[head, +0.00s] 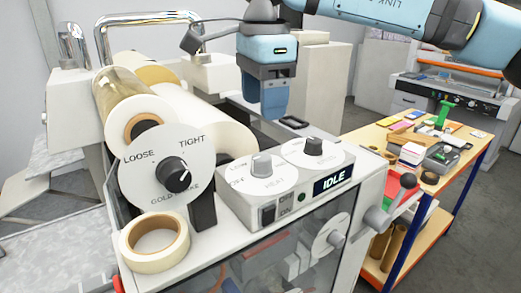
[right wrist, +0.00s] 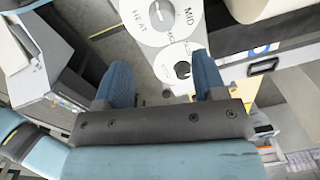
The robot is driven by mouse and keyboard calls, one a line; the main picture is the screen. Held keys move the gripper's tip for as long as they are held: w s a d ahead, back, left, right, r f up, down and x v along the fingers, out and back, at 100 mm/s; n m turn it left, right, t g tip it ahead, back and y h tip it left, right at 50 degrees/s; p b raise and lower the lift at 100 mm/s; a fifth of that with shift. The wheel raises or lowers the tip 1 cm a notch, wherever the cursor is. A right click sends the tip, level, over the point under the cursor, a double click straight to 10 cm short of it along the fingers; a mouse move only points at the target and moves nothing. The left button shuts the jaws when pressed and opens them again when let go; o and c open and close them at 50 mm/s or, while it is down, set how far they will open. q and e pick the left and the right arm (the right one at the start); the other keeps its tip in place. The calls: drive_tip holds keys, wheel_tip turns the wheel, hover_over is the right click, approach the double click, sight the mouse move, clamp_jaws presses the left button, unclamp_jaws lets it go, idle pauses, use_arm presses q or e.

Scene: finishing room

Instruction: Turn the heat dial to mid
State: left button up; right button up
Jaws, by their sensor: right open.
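The heat dial (head: 262,166) is a light grey knob on a white disc marked LOW, OFF and HEAT, on top of the cream control box. In the right wrist view the heat dial (right wrist: 163,17) shows near the top edge, with MID printed beside it; I cannot tell its exact setting. My right gripper (head: 272,108) points down, open and empty, above and behind the box, apart from the dial. In the right wrist view its blue fingers (right wrist: 160,62) stand wide apart, with the heat dial beyond the fingertips. My left gripper is out of view.
A dark knob (head: 313,146) sits right of the heat dial. A switch (head: 268,214) and an IDLE display (head: 332,180) are on the box front. The brake dial (head: 174,174) and film rolls (head: 130,108) stand left. A cluttered table (head: 390,136) is at right.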

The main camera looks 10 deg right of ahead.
sight(262, 157)
drive_tip(key=f, duration=0.3)
drive_tip(key=f+p, duration=0.1)
drive_tip(key=f, duration=0.2)
drive_tip(key=f+p, duration=0.1)
drive_tip(key=f, duration=0.2)
drive_tip(key=shift+w+f, duration=0.3)
drive_tip(key=shift+f, duration=0.6)
drive_tip(key=c, duration=0.9)
